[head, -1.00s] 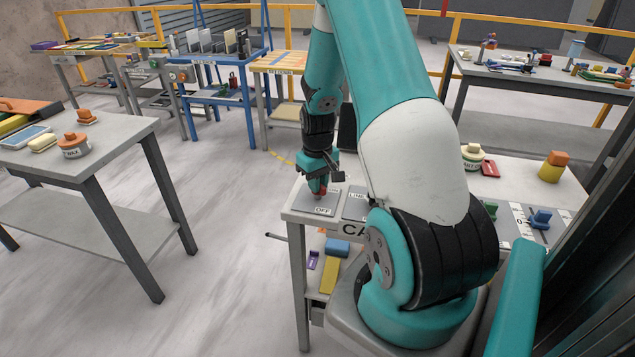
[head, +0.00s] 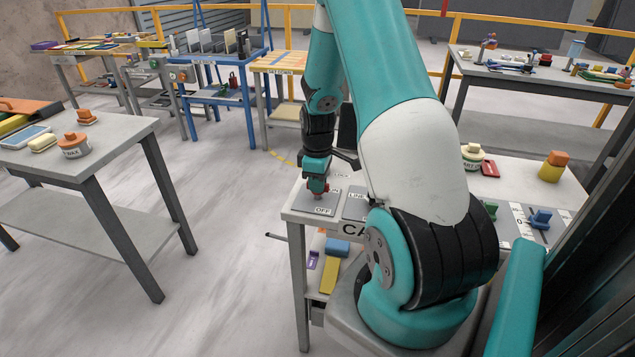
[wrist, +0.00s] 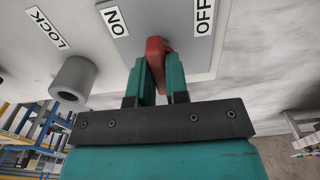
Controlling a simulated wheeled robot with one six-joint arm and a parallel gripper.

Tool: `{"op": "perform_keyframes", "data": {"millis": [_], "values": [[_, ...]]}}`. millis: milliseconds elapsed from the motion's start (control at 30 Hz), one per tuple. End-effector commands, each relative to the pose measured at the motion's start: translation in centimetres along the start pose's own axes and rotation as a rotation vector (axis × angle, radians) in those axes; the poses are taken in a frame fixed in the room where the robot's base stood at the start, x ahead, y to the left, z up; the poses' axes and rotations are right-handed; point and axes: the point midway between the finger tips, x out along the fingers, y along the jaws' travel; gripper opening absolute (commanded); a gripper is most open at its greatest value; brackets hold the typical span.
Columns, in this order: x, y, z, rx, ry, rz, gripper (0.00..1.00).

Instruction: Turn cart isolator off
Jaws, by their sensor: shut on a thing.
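The cart isolator is a red handle (wrist: 155,47) on a grey plate (head: 313,207) at the left front corner of the cart top. My gripper (head: 317,187) points down over that plate and is shut on the red handle. In the wrist view the two teal fingers (wrist: 160,78) grip the handle from both sides. The ON label (wrist: 114,20) lies to the left of the handle and the OFF label (wrist: 204,16) to its right. The handle's base is partly hidden by my fingers, so its exact setting is unclear.
A grey cylinder (wrist: 73,79) stands near the LOCK label (wrist: 48,27). A second plate (head: 356,207) sits right of the isolator. The cart top (head: 515,178) holds a yellow-orange object (head: 553,167) and blue knob (head: 540,218). A separate table (head: 110,148) stands left, with open floor between.

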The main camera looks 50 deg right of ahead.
Motion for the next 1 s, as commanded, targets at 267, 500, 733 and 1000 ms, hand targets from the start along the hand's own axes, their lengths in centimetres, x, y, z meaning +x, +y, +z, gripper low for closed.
{"op": "perform_keyframes", "data": {"millis": [267, 500, 733, 1000], "values": [[-0.01, 0.01, 0.07, -0.021, -0.001, 0.000, 0.00], [-0.01, 0.01, 0.07, -0.021, -0.002, 0.000, 0.00], [-0.01, -0.01, 0.03, -0.020, -0.001, 0.000, 0.40], [-0.59, 0.05, -0.05, -0.020, 0.001, 0.003, 0.40]]}}
